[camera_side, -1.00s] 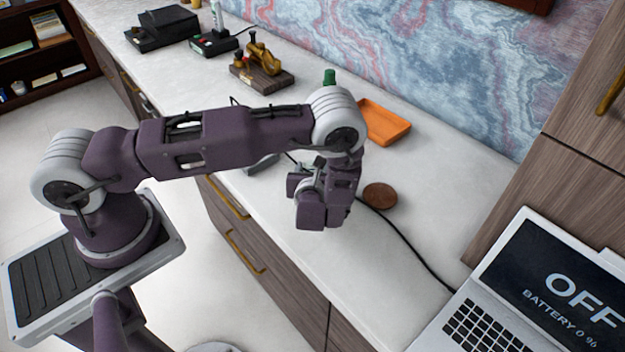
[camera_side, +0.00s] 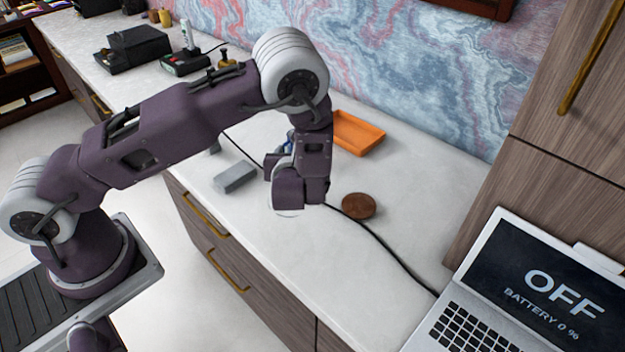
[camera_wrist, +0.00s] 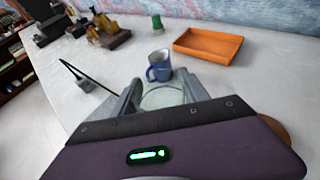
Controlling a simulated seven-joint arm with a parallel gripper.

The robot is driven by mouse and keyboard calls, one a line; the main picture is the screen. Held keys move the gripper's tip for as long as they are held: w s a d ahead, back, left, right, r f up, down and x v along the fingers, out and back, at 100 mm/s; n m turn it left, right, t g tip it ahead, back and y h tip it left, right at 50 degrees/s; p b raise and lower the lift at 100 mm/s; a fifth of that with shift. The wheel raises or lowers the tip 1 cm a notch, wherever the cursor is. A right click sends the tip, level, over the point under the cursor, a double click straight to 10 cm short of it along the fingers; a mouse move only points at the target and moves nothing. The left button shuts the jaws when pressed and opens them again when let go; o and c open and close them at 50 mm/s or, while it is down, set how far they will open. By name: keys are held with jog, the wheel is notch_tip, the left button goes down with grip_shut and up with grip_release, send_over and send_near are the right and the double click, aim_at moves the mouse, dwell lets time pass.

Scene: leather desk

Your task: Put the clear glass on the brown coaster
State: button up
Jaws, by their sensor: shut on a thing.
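The clear glass (camera_wrist: 163,97) shows as a faint round rim between my fingers in the wrist view. In the side view its pale lower edge (camera_side: 288,212) shows just under my gripper (camera_side: 287,197); the rest is hidden by the hand. My gripper, also in the wrist view (camera_wrist: 162,92), is shut on the glass. The brown coaster (camera_side: 358,206) is a round disc lying flat on the white counter, to the right of my gripper and apart from it. In the wrist view only a sliver of the coaster (camera_wrist: 276,130) shows past the hand's right side.
A blue mug (camera_wrist: 159,66) stands beyond my fingers, with an orange tray (camera_side: 357,133) behind the coaster. A black cable (camera_side: 385,240) runs past the coaster toward the laptop (camera_side: 520,290). A grey block (camera_side: 235,177) lies left of my gripper.

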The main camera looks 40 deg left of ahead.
jog(key=w+d+r+m+t+h, duration=0.1)
jog(key=w+d+m+t+h, duration=0.25)
jog(key=w+d, duration=0.4)
jog(key=m+h, duration=0.4)
jog(key=h, duration=0.1)
send_over(365, 198)
notch_tip(365, 198, down, 9)
jog(key=shift+r, duration=0.1)
jog(key=shift+t, duration=0.25)
jog(key=shift+f, duration=0.2)
jog(key=o, duration=1.5)
jog(key=shift+f, duration=0.1)
jog(key=shift+c, duration=0.2)
